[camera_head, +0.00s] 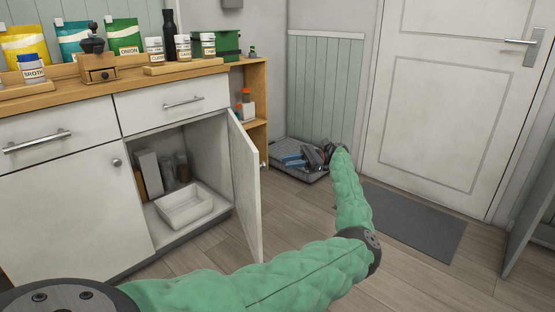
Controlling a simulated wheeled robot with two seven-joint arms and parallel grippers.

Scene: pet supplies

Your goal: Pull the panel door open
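The white panel door (245,185) of the lower cabinet stands swung out from its frame, seen nearly edge-on, with the cabinet inside open to view. A small knob (263,165) shows at its outer edge. My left arm, in a green padded sleeve, reaches from the lower left across the front. My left gripper (328,150) is small and dark at the arm's far end, to the right of the door and apart from it in the picture. Its fingers blend with the dark things behind, so I cannot tell whether it is open. My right gripper is out of view.
Inside the cabinet are a white tray (184,206) and several jars. A closed cabinet door (70,215) is at left, below drawers. A grey bin (300,172) with items lies by the wall. A grey mat (415,220) lies before a white room door (440,90).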

